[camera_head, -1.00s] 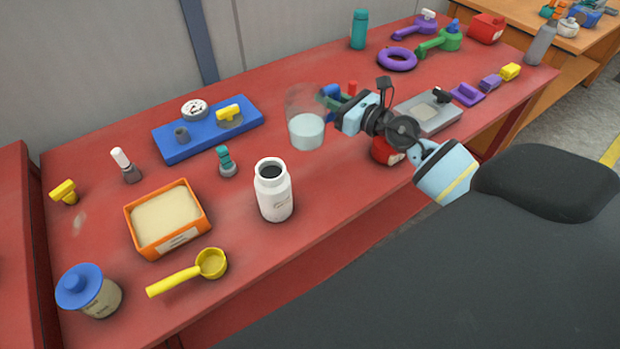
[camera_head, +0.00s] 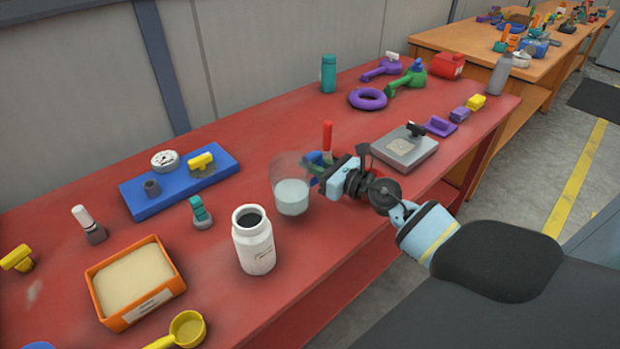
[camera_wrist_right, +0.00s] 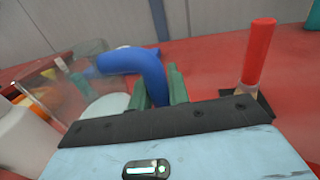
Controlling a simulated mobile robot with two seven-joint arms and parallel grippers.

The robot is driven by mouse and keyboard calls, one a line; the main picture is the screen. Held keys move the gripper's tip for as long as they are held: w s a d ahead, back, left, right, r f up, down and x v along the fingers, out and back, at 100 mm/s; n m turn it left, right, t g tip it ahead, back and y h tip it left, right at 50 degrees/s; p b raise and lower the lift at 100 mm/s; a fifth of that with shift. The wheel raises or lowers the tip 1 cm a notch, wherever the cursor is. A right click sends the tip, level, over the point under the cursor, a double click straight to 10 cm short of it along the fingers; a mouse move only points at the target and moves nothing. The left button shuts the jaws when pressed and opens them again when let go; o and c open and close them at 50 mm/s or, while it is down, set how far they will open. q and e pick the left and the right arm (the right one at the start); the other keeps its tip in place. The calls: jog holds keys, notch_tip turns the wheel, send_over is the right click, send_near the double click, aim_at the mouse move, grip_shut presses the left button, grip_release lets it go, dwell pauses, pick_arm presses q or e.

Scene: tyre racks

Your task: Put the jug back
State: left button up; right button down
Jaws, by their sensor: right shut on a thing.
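The jug (camera_head: 291,192) is clear, with pale liquid or a pale fill in its lower part and a blue handle. My right gripper (camera_head: 322,172) comes in from the right and is shut on the handle. The jug looks upright above the red table; whether its base touches the top I cannot tell. In the right wrist view the green fingers (camera_wrist_right: 160,85) are on either side of the blue handle (camera_wrist_right: 135,62), with the clear jug wall (camera_wrist_right: 60,85) to the left. My left gripper is not in view.
A white bottle (camera_head: 254,243) stands close to the jug on the left. A red-handled tool (camera_head: 327,138) stands just behind the gripper. A grey scale (camera_head: 405,150) is to the right. The blue tray (camera_head: 180,187) lies behind left. Red table (camera_head: 250,145) is bare behind the jug.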

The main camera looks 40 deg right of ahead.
notch_tip(320, 180, down, 4)
jog(key=shift+r+b, duration=0.2)
jog(key=shift+b, duration=0.85)
jog(key=shift+r, duration=0.1)
jog(key=shift+f, duration=0.25)
jog(key=c, duration=1.3)
grip_release()
jog(key=shift+c, duration=0.2)
jog(key=shift+r, duration=0.2)
jog(key=b+v, duration=0.2)
jog(key=v, duration=0.9)
jog(key=shift+f, duration=0.1)
jog(key=shift+s+d, duration=0.15)
jog(key=shift+s, duration=0.35)
